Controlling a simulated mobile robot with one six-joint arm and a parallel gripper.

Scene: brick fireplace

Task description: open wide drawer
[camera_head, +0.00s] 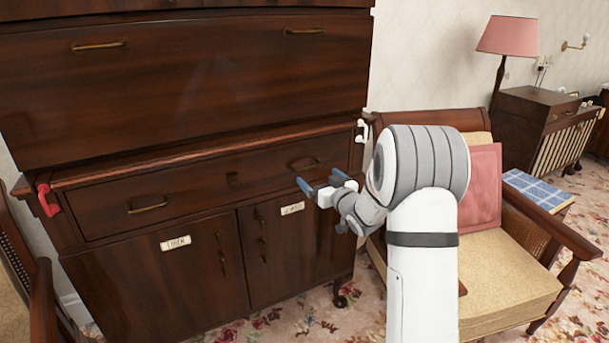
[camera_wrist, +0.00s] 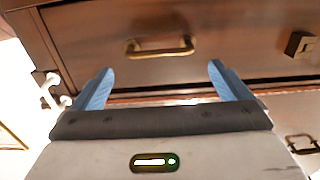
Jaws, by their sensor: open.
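The wide drawer (camera_head: 200,186) is a dark wooden front across the middle of the cabinet and looks shut. It has a brass handle at the left (camera_head: 148,204), another at the right (camera_head: 305,163), and a square lock plate (camera_head: 232,180) between them. My gripper (camera_head: 321,182) is open and empty in front of the drawer's right part, near the right handle. In the wrist view, which looks upside down, the drawer front (camera_wrist: 225,25) fills the top. The right handle (camera_wrist: 160,48) lies ahead of and between my open blue fingers (camera_wrist: 161,67), apparently not touching them.
Above the drawer is a large panel (camera_head: 190,85) with two handles. Below are two labelled doors (camera_head: 160,275). A red hook (camera_head: 47,200) and a white hook (camera_head: 362,130) sit at the cabinet's sides. An armchair (camera_head: 500,265) stands close at right.

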